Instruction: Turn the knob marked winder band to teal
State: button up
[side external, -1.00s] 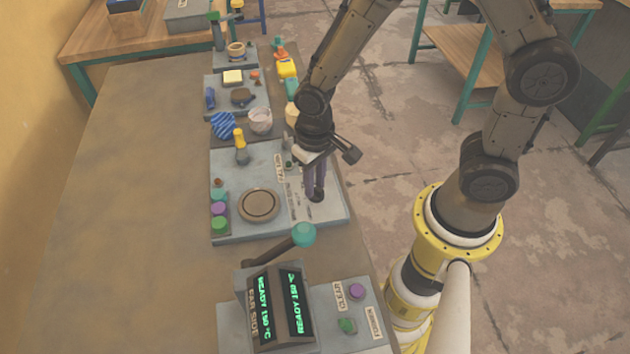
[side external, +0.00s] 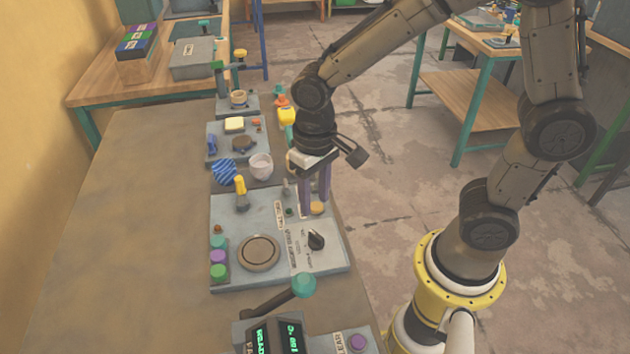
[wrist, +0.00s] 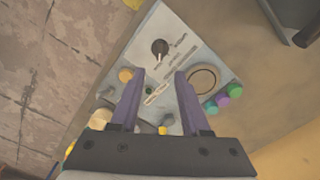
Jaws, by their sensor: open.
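A dark knob (side external: 316,238) with a pale pointer stands on the grey panel (side external: 225,278), with printed labels around it too small to read. I cannot confirm which label says winder band or tell any teal mark. The knob also shows in the wrist view (wrist: 160,47), beyond my fingertips. My gripper (side external: 316,208) has purple fingers pointing down, open and empty. In the side view it is behind the dark knob, near an orange round part (side external: 317,208). In the wrist view the gap between my fingers (wrist: 160,73) lies over the panel, clear of the knob.
The panel also has a round ring (side external: 258,252), a yellow-topped lever (side external: 240,188) and teal, purple and green buttons (side external: 218,257). A teal-balled lever (side external: 303,285) stands in front. A white cup (side external: 261,166) and striped ball (side external: 224,172) are behind. The table's left side is clear.

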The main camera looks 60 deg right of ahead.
jog(key=shift+r, duration=1.9)
jog(key=s+d+r+n+t, duration=0.2)
jog(key=s+d+r+t, duration=0.3)
jog(key=s, duration=0.6)
notch_tip(320, 180, up, 4)
jog(key=shift+s+d+f+t, duration=0.25)
jog(key=shift+s+d+t, duration=0.05)
jog(key=shift+d, duration=0.9)
